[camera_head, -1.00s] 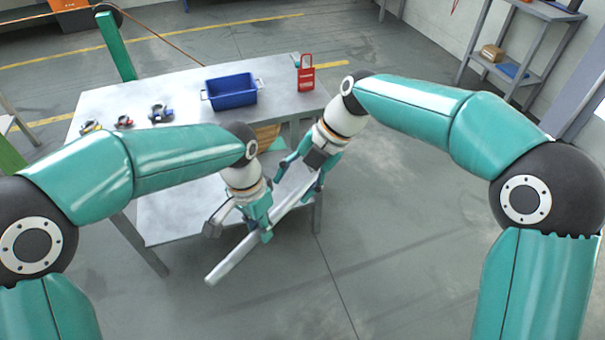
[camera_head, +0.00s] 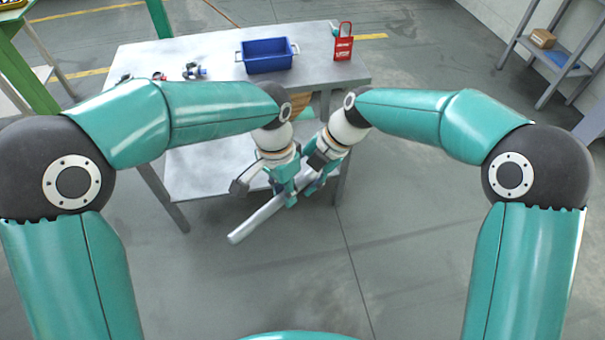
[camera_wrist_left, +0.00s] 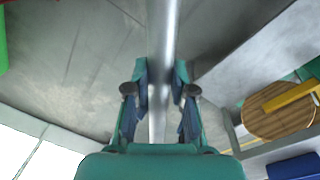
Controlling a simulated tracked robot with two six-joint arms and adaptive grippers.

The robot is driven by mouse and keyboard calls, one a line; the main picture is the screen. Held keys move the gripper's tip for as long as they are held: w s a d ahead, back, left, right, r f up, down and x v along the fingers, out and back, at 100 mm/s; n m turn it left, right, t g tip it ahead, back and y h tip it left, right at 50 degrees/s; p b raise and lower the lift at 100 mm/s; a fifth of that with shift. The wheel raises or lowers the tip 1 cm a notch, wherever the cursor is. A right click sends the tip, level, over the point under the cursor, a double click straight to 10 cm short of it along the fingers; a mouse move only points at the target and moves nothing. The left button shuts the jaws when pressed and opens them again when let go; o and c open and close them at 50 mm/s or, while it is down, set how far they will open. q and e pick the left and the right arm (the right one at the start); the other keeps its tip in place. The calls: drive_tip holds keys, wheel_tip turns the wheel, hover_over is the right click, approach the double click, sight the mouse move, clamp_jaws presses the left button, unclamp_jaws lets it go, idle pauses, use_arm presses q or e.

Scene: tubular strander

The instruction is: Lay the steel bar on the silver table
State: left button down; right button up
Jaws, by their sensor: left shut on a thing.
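The steel bar (camera_head: 257,220) is a long, plain grey bar, held aslant in front of the silver table (camera_head: 215,52), below its top. My left gripper (camera_head: 284,196) is shut on the bar near its middle. In the left wrist view the bar (camera_wrist_left: 163,40) runs straight away between the fingers of my left gripper (camera_wrist_left: 158,95). My right gripper (camera_head: 312,184) is close beside the left one, at the bar's far part. Its fingers are partly hidden, and I cannot tell whether they close on the bar. The bar's far end is hidden behind my grippers.
On the tabletop stand a blue bin (camera_head: 267,56), a red lockout tag holder (camera_head: 344,45) and small clamp-like parts (camera_head: 194,71). A lower shelf (camera_head: 200,170) lies under the top. A grey rack (camera_head: 560,55) stands at the right. Floor right of the table is clear.

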use_arm(q)
drive_tip(key=shift+d, duration=0.1)
use_arm(e)
drive_tip(key=c, duration=0.8)
drive_tip(key=shift+a+r, duration=0.1)
clamp_jaws()
use_arm(q)
drive_tip(key=shift+s, duration=0.1)
drive_tip(key=c, duration=0.8)
unclamp_jaws()
drive_tip(key=shift+c, duration=0.2)
use_arm(e)
drive_tip(key=shift+r, duration=0.1)
use_arm(q)
drive_tip(key=shift+r, duration=0.1)
